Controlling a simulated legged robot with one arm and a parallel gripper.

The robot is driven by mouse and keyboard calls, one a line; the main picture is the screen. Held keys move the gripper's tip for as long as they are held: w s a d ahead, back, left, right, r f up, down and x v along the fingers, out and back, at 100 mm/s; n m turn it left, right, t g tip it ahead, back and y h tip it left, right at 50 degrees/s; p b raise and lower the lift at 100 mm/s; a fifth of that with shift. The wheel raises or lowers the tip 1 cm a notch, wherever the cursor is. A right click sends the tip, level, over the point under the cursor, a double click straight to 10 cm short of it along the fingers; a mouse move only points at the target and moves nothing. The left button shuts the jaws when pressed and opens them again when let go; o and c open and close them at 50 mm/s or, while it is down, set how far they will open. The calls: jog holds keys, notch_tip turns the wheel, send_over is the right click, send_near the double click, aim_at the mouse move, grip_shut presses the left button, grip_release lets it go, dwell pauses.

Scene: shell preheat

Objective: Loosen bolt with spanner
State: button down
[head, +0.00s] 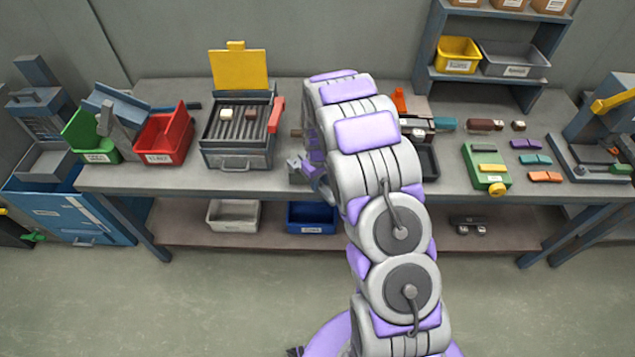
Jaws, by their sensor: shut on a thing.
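My gripper (303,166) is at the front edge of the workbench (340,188), just right of the grill-like box. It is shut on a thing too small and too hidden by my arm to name. I cannot make out a spanner or a bolt for certain. The grill-like box (237,158) has dark ribs on top, a raised yellow plate behind and a red part at its right side. A small pale block and a brown block lie on its ribs.
Red (165,140) and green (92,138) bins stand left of the box. A green device (487,168), small coloured blocks and a dark tray (427,162) lie to the right. Shelves (480,78) with bins stand at the back right. My arm hides the bench's middle.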

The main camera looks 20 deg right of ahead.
jog(key=shift+w+d+r+p, duration=0.1)
jog(key=shift+d+r+p, duration=0.05)
jog(key=shift+r, duration=0.55)
jog(key=shift+w+d+r+p, duration=0.1)
jog(key=shift+d+r+p, duration=0.05)
jog(key=shift+r, duration=0.5)
jog(key=shift+s+a+r+p, duration=0.1)
jog(key=shift+r+p, duration=0.1)
jog(key=shift+r, duration=0.45)
jog(key=shift+s+a+r+p, duration=0.1)
jog(key=shift+r+p, duration=0.05)
jog(key=shift+r, duration=0.45)
